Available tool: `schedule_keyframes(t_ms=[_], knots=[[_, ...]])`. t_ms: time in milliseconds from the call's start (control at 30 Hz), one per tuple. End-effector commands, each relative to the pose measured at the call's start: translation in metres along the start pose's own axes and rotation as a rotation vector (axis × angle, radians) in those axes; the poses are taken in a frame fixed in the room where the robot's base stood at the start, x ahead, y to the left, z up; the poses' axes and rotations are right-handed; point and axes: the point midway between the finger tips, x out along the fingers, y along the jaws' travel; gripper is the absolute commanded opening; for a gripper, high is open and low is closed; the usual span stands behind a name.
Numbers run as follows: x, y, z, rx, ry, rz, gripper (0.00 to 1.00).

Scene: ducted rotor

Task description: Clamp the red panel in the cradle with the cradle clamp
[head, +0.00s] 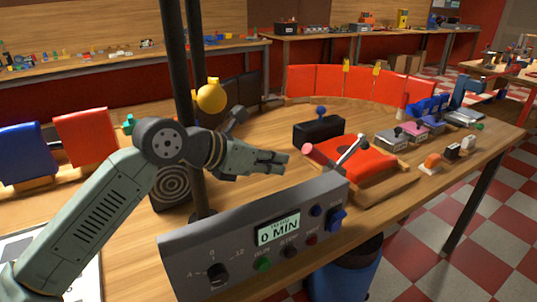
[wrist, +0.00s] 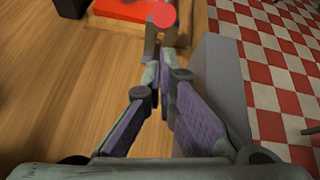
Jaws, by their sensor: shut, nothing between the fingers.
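The red panel (head: 370,169) lies flat in the wooden cradle (head: 388,190) on the bench. A grey metal lever (head: 349,149), seemingly part of the cradle clamp, slants up over the panel. A pink-red knob (head: 307,148) shows at the panel's left side; I cannot tell how it joins the lever. My gripper (head: 285,161) is shut and empty, just left of the cradle and pointing towards it. In the wrist view, the fingers (wrist: 160,66) point at the knob (wrist: 163,15), with the panel (wrist: 133,9) beyond. The fingertips look close to the knob; contact is unclear.
A grey control box (head: 255,235) with a "0 MIN" display stands in front of my gripper. A black post (head: 185,90) rises beside my arm. A black box with a blue knob (head: 319,129) stands behind the cradle. Small blocks (head: 432,161) stand to the right.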

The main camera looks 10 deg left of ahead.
Motion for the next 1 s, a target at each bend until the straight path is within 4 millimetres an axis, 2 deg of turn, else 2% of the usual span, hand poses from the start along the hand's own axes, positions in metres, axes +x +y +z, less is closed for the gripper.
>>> schedule_keyframes(t_ms=[200, 400, 1000], knots=[[0.036, -0.001, 0.003, -0.001, 0.000, -0.003, 0.00], [0.053, -0.001, 0.001, -0.001, -0.001, -0.001, 0.00], [0.055, -0.001, 0.005, -0.001, -0.001, 0.000, 0.00]])
